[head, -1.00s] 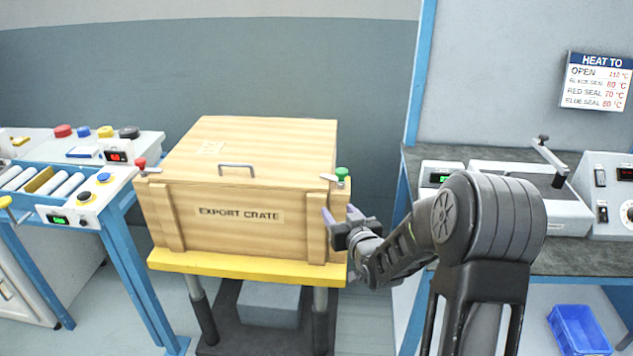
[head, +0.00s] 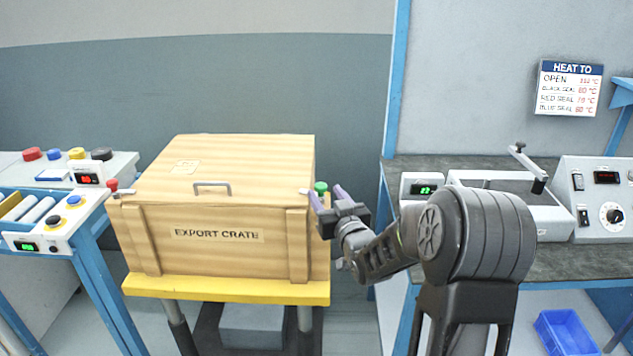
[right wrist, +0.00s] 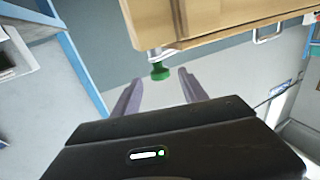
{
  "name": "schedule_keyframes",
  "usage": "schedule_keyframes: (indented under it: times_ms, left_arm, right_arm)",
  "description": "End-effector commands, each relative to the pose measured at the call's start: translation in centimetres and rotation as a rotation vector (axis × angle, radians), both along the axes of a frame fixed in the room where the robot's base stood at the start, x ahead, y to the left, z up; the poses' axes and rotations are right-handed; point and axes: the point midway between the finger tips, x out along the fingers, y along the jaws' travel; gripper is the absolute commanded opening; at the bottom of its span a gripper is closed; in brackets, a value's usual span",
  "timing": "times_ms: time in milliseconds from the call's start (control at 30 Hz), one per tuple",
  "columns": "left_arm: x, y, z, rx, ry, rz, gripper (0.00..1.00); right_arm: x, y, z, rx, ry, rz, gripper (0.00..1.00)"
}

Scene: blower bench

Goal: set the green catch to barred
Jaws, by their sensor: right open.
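The green catch (head: 321,188) is a small knob with a pale lever at the right front corner of the wooden export crate (head: 150,222). In the right wrist view the green catch (right wrist: 160,72) hangs from the crate's edge, ahead of and between the two fingers. My right gripper (head: 328,198) is open at that corner, its purple fingers on either side of the knob; whether they touch it I cannot tell. The right wrist view also shows the right gripper (right wrist: 158,92) with nothing held between its fingers. My left gripper is not in view.
A red catch (head: 112,186) sits at the crate's left corner, and a metal handle (head: 212,187) is on the lid. The crate stands on a yellow platform (head: 226,290). A bench (head: 400,172) with instruments is at the right; a roller conveyor (head: 38,212) is at the left.

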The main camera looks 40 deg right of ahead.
Motion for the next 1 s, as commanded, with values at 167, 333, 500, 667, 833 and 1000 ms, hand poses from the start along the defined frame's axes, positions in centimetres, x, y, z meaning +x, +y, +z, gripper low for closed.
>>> schedule_keyframes:
  times_ms: [167, 333, 500, 667, 833, 1000]
  left_arm:
    - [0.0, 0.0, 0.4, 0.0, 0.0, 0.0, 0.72]
    - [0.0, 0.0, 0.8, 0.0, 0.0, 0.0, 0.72]
    - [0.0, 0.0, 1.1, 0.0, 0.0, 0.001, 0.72]
    - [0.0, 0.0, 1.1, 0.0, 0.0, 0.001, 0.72]
    - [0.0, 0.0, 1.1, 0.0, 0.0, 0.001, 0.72]
    - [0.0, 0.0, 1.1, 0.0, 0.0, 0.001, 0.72]
  right_arm:
    - [2.1, -0.5, 0.0, -0.001, 0.001, 0.001, 0.51]
    - [4.7, -1.3, 0.0, -0.003, 0.002, 0.002, 0.51]
    - [6.5, -1.9, 0.0, -0.001, 0.002, 0.0, 0.51]
    - [7.0, -2.1, 0.0, 0.0, 0.001, 0.0, 0.51]
    - [7.0, -2.1, 0.0, 0.0, 0.001, 0.0, 0.51]
    - [7.0, -2.1, 0.0, 0.0, 0.0, 0.0, 0.38]
